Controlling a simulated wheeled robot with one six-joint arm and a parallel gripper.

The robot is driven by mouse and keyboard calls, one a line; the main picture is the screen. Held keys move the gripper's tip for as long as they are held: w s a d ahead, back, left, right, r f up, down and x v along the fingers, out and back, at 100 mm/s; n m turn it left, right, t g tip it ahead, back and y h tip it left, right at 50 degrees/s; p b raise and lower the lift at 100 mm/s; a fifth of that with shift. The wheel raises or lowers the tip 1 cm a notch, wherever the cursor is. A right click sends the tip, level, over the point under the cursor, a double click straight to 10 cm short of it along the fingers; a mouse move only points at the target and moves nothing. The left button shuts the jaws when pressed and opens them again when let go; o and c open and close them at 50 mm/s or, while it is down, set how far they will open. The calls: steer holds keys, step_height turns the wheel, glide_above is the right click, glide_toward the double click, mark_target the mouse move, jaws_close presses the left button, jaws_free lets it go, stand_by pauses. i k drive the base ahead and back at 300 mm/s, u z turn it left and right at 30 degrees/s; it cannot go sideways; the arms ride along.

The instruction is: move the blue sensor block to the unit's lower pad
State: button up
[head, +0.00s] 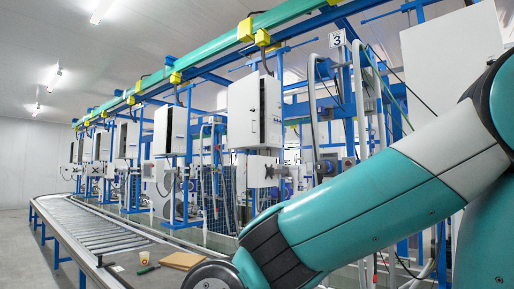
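I cannot make out a blue sensor block or a lower pad in the head view. Some small dark blue parts show on the stations, but they are too small to tell. My teal and grey arm crosses the lower right of the view and hides part of the stations and of the bench. The arm runs down to a dark round joint at the bottom edge. My gripper is out of the frame.
A roller conveyor (92,228) runs along the left. On the surface beside it lie a brown board (182,260), a green-handled tool (148,270) and a small white item (144,258). Blue-framed stations with grey cabinets (254,112) line the right. Floor at far left is clear.

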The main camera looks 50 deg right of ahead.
mark_target(322, 111)
steer(key=i, duration=3.25)
steer(key=z, duration=4.6)
